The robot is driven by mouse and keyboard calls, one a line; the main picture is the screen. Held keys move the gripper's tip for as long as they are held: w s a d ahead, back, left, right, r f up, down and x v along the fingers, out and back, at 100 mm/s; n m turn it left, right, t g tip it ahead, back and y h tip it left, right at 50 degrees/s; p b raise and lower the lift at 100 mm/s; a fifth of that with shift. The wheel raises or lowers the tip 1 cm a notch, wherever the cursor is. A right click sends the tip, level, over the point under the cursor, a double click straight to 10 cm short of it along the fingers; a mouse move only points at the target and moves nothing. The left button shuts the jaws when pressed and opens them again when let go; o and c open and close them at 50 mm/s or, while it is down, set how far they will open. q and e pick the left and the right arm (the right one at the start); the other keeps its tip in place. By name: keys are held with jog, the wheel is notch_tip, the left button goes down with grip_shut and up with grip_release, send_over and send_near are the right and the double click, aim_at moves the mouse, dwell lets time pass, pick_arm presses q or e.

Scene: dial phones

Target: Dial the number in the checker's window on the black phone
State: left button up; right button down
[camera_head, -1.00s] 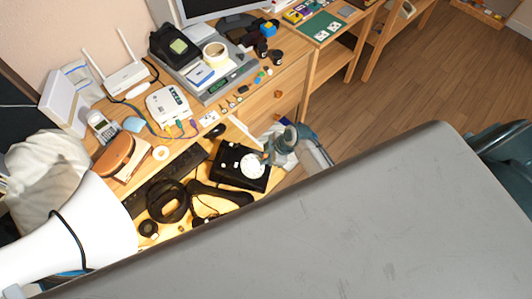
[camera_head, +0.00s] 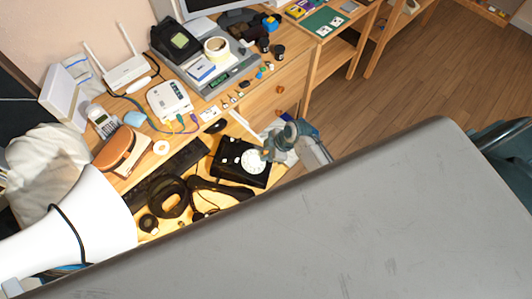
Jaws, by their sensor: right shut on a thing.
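The black phone (camera_head: 228,166) lies on the desk with its white round dial (camera_head: 249,168) facing up. A black handset (camera_head: 222,188) lies off the phone, beside its near side. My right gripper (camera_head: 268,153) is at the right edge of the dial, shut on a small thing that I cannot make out. Whether it touches the dial is unclear. A grey device with a small green-lit window (camera_head: 217,83), which looks like the checker, stands farther back; its digits are too small to read. My left gripper is not in view.
Black headphones (camera_head: 168,196) and a dark keyboard (camera_head: 160,176) lie left of the phone. A white router (camera_head: 126,73) and a white box with cables (camera_head: 170,100) stand behind. A large grey surface (camera_head: 330,220) hides the near desk edge.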

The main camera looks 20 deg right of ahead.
jog(key=shift+w+a+f, duration=0.1)
jog(key=shift+w+f, duration=0.05)
jog(key=shift+f, duration=0.15)
dwell(0.4)
jog(key=shift+s+a, duration=0.2)
jog(key=shift+s, duration=0.45)
jog(key=shift+s+a, duration=0.1)
jog(key=shift+s+a+f+p, duration=0.1)
jog(key=shift+s+a+p, duration=0.2)
jog(key=shift+s, duration=0.1)
jog(key=shift+s+a+p, duration=0.3)
jog(key=shift+a, duration=0.25)
